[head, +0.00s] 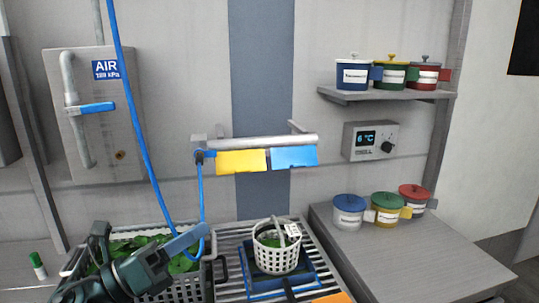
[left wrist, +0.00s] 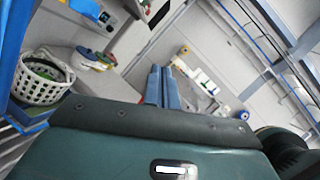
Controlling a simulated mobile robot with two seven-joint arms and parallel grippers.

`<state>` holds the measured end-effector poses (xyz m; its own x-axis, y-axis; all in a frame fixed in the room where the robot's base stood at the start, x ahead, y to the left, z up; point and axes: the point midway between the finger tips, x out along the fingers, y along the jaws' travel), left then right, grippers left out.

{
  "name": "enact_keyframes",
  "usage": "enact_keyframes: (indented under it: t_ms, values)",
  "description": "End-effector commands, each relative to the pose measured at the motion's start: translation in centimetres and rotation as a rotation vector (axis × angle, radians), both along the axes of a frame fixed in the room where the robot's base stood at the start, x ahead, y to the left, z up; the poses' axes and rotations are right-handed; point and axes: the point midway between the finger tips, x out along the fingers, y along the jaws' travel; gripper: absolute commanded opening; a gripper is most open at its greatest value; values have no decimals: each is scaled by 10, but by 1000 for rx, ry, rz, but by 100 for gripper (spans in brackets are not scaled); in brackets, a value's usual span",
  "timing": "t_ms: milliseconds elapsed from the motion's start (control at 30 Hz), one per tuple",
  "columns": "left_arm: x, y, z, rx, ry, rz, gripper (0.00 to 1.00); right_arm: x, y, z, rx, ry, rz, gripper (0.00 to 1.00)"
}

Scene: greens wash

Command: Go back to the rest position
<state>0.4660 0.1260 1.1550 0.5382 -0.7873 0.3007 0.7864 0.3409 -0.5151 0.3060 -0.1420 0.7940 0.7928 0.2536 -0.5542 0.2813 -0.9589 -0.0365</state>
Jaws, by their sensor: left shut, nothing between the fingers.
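My left gripper (head: 203,231) is dark green with blue fingers and reaches in from the lower left of the head view. It is shut and empty, above a white crate (head: 192,288) of leafy greens (head: 130,250). In the left wrist view its fingers (left wrist: 160,72) lie together, with nothing between them. My right gripper is not in view.
A white basket (head: 277,258) with greens stands on a blue tray (head: 318,276) over the slatted rack. A blue hose (head: 135,115) hangs close to my left gripper. Lidded pots (head: 349,210) stand on the right counter (head: 400,262), which is clear in front.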

Motion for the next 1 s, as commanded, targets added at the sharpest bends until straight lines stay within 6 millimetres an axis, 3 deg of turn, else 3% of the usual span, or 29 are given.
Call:
enact_keyframes:
  t_ms: [33, 167, 267, 400, 500, 600, 700, 1000]
  values:
    - [0, 3, -26, -182, 194, 12, 0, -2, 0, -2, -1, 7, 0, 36]
    - [-2, 19, -102, -660, 692, 84, 0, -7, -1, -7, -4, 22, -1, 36]
    - [-20, 30, -175, -1020, 1058, 177, 0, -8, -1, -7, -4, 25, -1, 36]
    - [-67, 34, -266, -1444, 1455, 332, 0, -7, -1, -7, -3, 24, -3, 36]
    - [-105, 30, -313, -1680, 1652, 438, 0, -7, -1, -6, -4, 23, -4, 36]
    - [-137, 24, -343, -1849, 1780, 523, 0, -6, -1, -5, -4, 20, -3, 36]
    - [-156, 19, -358, -1948, 1849, 576, 0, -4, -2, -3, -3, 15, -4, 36]
    - [-164, 17, -364, -1986, 1876, 597, 0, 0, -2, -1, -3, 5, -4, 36]
